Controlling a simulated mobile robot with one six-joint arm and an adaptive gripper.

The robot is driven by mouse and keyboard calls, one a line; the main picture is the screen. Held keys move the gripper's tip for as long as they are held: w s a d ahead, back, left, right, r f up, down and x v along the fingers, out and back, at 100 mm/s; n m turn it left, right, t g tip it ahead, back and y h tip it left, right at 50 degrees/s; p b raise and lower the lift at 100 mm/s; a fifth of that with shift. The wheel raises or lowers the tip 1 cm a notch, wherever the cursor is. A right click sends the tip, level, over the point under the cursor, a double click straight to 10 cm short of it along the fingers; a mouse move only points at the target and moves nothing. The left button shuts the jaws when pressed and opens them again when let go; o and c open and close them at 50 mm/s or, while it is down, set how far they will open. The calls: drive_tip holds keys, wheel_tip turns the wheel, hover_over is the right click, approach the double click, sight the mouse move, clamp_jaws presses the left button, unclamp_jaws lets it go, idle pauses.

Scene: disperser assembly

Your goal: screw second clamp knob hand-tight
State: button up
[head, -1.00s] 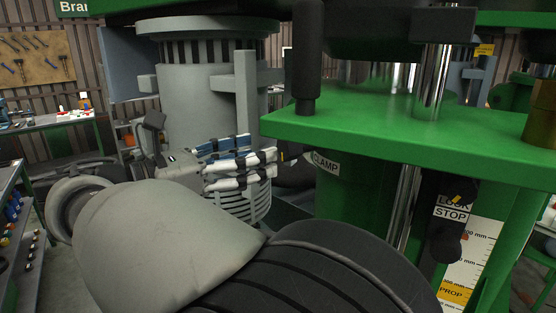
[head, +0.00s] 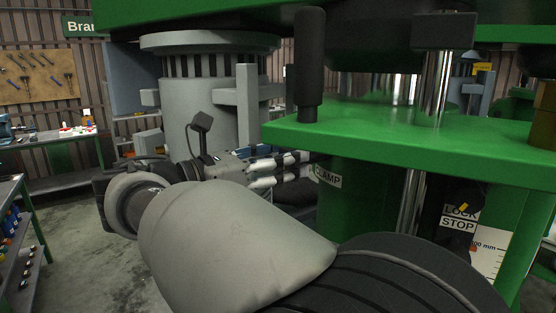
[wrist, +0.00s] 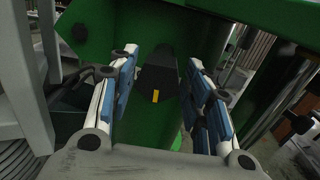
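A dark clamp knob with a yellow mark (wrist: 157,80) sits against the green column in the wrist view. My gripper (wrist: 164,60) is open, with one blue-and-white finger on each side of the knob in the picture. I see no finger touching it, and its depth between the fingertips is hard to judge. In the head view my gripper (head: 308,164) reaches the green column beside the CLAMP label (head: 327,177). The knob there is hidden by the fingers and column. Another dark knob with a yellow mark (head: 462,208) is at the LOCK STOP label.
A green plate (head: 420,140) overhangs just right of my gripper, with a black post (head: 309,65) on it. A grey ribbed vessel (head: 200,105) stands behind my wrist. A polished rod (head: 411,210) runs below the plate. Open floor (head: 80,240) lies at the left.

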drive_tip(key=c, duration=0.5)
drive_tip(key=shift+c, duration=0.2)
drive_tip(key=m+b, duration=0.1)
drive_tip(key=m, duration=0.7)
drive_tip(key=m+g+h+b, duration=0.1)
drive_tip(key=m, duration=0.8)
drive_tip(key=m+h+b, duration=0.1)
drive_tip(key=m+b, duration=0.1)
drive_tip(key=m, duration=0.6)
drive_tip(key=shift+f+g, duration=0.25)
drive_tip(key=shift+g, duration=0.05)
drive_tip(key=shift+m, duration=0.4)
drive_tip(key=o, duration=0.9)
